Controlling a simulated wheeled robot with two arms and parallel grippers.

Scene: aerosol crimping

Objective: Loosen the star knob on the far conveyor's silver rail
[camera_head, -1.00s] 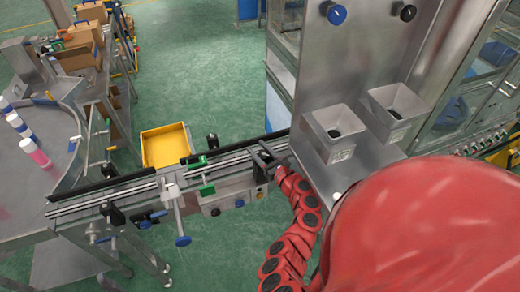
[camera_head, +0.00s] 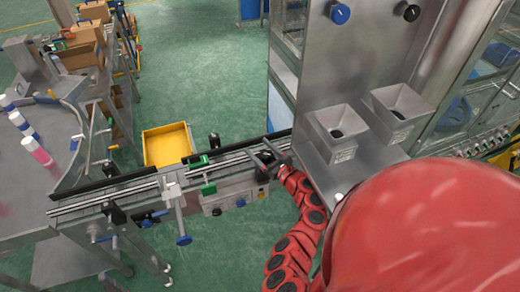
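The conveyor (camera_head: 100,197) with silver rails (camera_head: 140,188) runs from the left to the wall of the steel machine. Several knobs and clamps sit along it: a black knob (camera_head: 214,141) on the far side, green clamps (camera_head: 208,188), a blue knob (camera_head: 184,240) hanging below the near side, and a black knob (camera_head: 116,214) at the near left. I cannot tell which one is the star knob. My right gripper (camera_head: 260,155) is over the conveyor's right end, its two dark fingers apart and nothing visible between them. My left gripper is not in view.
The steel machine with two square hoppers (camera_head: 340,130) stands right of my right gripper. A yellow bin (camera_head: 167,145) is behind the conveyor. A round steel table (camera_head: 40,190) with bottles is at the left. Green floor behind is clear.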

